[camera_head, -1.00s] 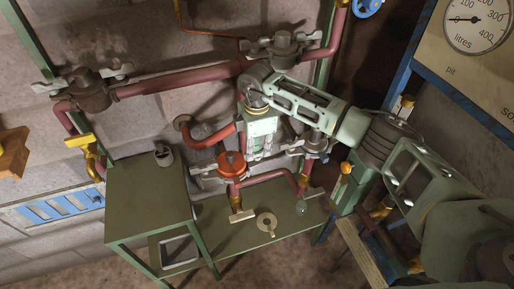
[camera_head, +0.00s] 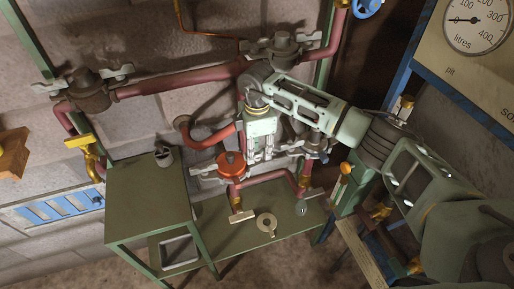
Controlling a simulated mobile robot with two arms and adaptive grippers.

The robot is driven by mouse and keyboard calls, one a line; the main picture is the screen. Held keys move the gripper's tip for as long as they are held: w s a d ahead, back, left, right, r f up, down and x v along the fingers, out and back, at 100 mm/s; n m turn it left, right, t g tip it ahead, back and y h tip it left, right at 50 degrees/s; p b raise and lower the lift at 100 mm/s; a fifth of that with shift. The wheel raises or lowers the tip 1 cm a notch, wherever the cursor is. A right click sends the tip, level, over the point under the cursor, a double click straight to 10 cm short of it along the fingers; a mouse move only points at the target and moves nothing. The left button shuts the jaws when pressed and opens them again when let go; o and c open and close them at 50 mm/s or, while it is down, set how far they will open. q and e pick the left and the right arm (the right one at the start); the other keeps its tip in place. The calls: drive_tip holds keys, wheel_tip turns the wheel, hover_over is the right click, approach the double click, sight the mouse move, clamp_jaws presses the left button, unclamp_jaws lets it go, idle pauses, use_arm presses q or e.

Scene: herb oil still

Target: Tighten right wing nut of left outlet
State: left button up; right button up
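An orange-red round fitting (camera_head: 231,166), which I take for the left outlet, sits on the red pipework above the low green bench. Its left wing nut (camera_head: 201,171) shows as a pale grey piece. My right gripper (camera_head: 260,156) points down just right of the fitting. It covers the spot where the right wing nut would be, so I cannot see that nut's position or whether the fingers touch it. The fingertips are small and close together, and their opening is unclear. My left gripper is not in view.
A grey clamped fitting (camera_head: 317,148) stands right of my gripper, with a yellow-orange knob (camera_head: 345,168) near it. Two more winged fittings (camera_head: 88,90) (camera_head: 282,48) sit on the upper pipe. A tan ring-shaped tool (camera_head: 266,223) lies on the low bench (camera_head: 225,240). A green table (camera_head: 148,205) stands left.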

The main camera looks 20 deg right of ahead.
sight(257, 151)
drive_tip(key=shift+r, duration=0.2)
wheel_tip(257, 151, up, 12)
drive_tip(key=shift+f, duration=0.15)
idle(0.5)
